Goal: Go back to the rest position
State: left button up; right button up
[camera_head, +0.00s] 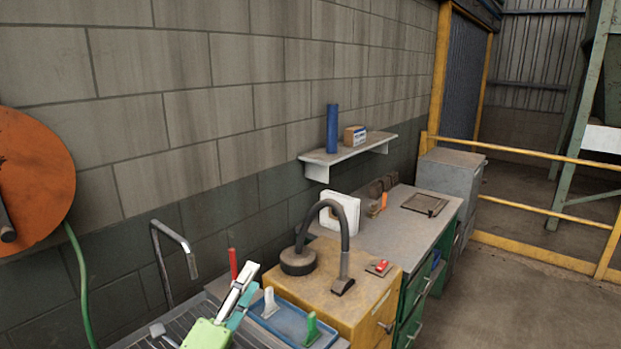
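My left gripper (247,280) shows at the bottom of the head view, with a light green body, a white finger and a teal finger. The two fingers run close side by side and point up and to the right. From this angle I cannot tell whether they are open or shut, and I see no object held between them. It appears in front of the left edge of a blue tray (290,322). My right gripper is not in view.
A yellow cabinet (325,300) carries a black curved hose-like tool (346,225). Behind it are a white block-like item (341,212) and a grey bench (375,236). A wall shelf (345,154) holds a blue cylinder (332,130) and a small box (355,136). Floor (500,300) at right is clear.

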pick_arm(q)
jog(key=s+a+f+n+g+y, duration=0.4)
jog(key=s+a+f+n, duration=0.15)
jog(key=f+n, duration=0.35)
jog(key=s+a+f+n+g+y, duration=0.35)
jog(key=s+f+n, duration=0.3)
jog(key=f, duration=0.55)
jog(key=s+f+n+g+h, duration=0.1)
jog(key=s+f+n+g, duration=0.3)
jog(key=s, duration=0.6)
jog(key=s+f+n+g, duration=0.2)
jog(key=s+f+g, duration=0.25)
jog(key=s, duration=0.55)
notch_tip(320, 180, down, 39)
jog(key=s+g+b, duration=0.1)
jog(key=s+b, duration=0.2)
jog(key=b, duration=0.9)
jog(key=s+f+b, duration=0.3)
jog(key=s+f, duration=0.2)
jog(key=f, duration=0.3)
jog(key=s+a+f+g+b, duration=0.1)
jog(key=s+f+b, duration=0.2)
jog(key=s+f, duration=0.3)
jog(key=s+a+f+b, duration=0.1)
jog(key=s+f+b, duration=0.3)
jog(key=f, duration=0.8)
jog(key=shift+s+a+f+g, duration=0.2)
jog(key=shift+s+f+g, duration=0.1)
jog(key=shift+s, duration=0.6)
